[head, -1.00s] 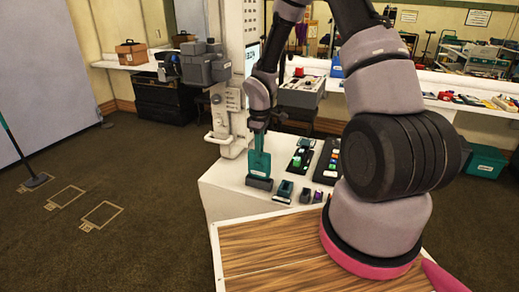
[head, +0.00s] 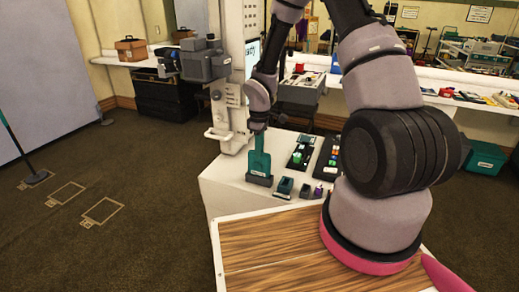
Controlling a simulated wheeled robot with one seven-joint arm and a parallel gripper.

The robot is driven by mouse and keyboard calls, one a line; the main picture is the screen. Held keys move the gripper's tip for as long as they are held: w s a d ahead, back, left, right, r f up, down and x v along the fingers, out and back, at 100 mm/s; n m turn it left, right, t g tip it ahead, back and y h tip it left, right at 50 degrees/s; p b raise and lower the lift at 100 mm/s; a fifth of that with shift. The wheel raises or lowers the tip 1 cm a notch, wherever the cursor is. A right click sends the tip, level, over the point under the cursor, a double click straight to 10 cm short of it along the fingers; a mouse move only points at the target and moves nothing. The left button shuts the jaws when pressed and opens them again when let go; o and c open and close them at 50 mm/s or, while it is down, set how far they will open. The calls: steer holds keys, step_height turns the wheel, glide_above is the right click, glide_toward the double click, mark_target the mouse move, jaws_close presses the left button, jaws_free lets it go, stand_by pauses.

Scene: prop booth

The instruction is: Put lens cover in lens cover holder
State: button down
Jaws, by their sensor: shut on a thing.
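The lens cover is a flat teal paddle (head: 260,163) with a narrow upper handle, upright at the near-left part of the white table in the head view. My gripper (head: 259,131) points down and is shut on the top of its handle. The lens cover holder appears to be the low dark grey block (head: 259,180) directly below the cover. The cover's lower edge meets the block's top in the picture. I cannot tell how deep it sits in a slot. The fingertips are small and partly hidden.
A small teal-topped block (head: 284,187) and small dark and purple pieces stand right of the holder on the white table (head: 225,185). Dark trays (head: 327,160) with coloured parts lie behind. A white column machine (head: 231,100) stands close at the left.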

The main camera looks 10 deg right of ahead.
steer(key=shift+f, duration=0.15)
steer(key=shift+f, duration=0.8)
steer(key=c, duration=0.7)
jaws_free()
steer(key=shift+r, duration=3.5)
